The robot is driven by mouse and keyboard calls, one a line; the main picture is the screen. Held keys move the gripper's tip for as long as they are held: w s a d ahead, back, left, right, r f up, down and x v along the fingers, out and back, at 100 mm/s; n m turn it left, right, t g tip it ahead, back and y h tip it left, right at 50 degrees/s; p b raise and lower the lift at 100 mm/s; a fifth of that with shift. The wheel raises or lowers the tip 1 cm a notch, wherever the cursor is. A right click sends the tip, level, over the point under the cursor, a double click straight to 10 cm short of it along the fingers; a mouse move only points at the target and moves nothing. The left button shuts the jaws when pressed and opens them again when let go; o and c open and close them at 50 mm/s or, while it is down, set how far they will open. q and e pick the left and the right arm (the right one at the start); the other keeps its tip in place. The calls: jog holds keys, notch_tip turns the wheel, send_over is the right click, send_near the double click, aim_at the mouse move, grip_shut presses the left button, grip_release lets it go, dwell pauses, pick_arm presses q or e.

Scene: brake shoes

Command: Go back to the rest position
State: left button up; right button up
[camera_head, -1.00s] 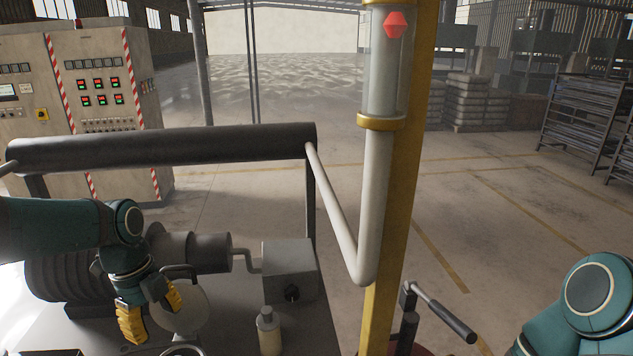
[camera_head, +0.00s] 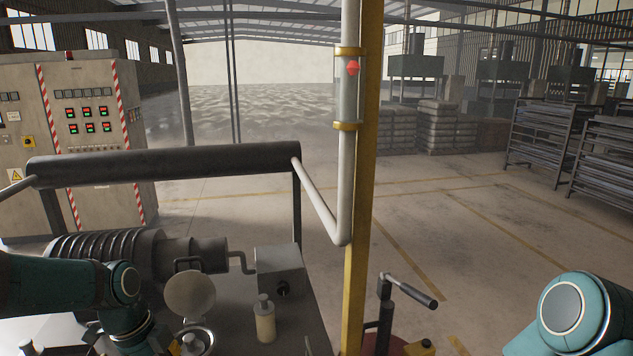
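My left arm comes in from the left edge, low in the head view, in front of the dark ribbed machine. Its gripper is below the bottom edge of the picture, so its fingers are hidden. My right arm shows only as a teal joint at the lower right, and its gripper is out of view. Neither arm visibly holds anything.
A machine table (camera_head: 312,322) carries a ribbed cylinder (camera_head: 108,250), a grey box (camera_head: 280,270), a pale bottle (camera_head: 265,320) and an open round lid (camera_head: 190,296). A yellow post (camera_head: 363,220) and a crank handle (camera_head: 410,292) stand right of it.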

pick_arm(q)
jog(key=w+d+f+n+h, duration=0.1)
jog(key=w+d+f+n, duration=0.2)
jog(key=d+f, duration=0.35)
jog(key=s+d+f+n+t+b, duration=0.1)
jog(key=s+d+f+n, duration=0.3)
jog(key=d+f+n, duration=0.3)
jog(key=s+d+f+n, duration=0.4)
jog(key=d+f+n, duration=0.4)
jog(key=f, duration=0.6)
jog(key=n, duration=0.2)
jog(key=shift+s+f+n+t+h+b, duration=0.2)
jog(key=shift+f+n+t+h+b, duration=0.1)
jog(key=shift+f+t+b, duration=0.1)
pick_arm(e)
jog(key=shift+d+x, duration=0.25)
jog(key=shift+x, duration=0.85)
jog(key=shift+f, duration=0.1)
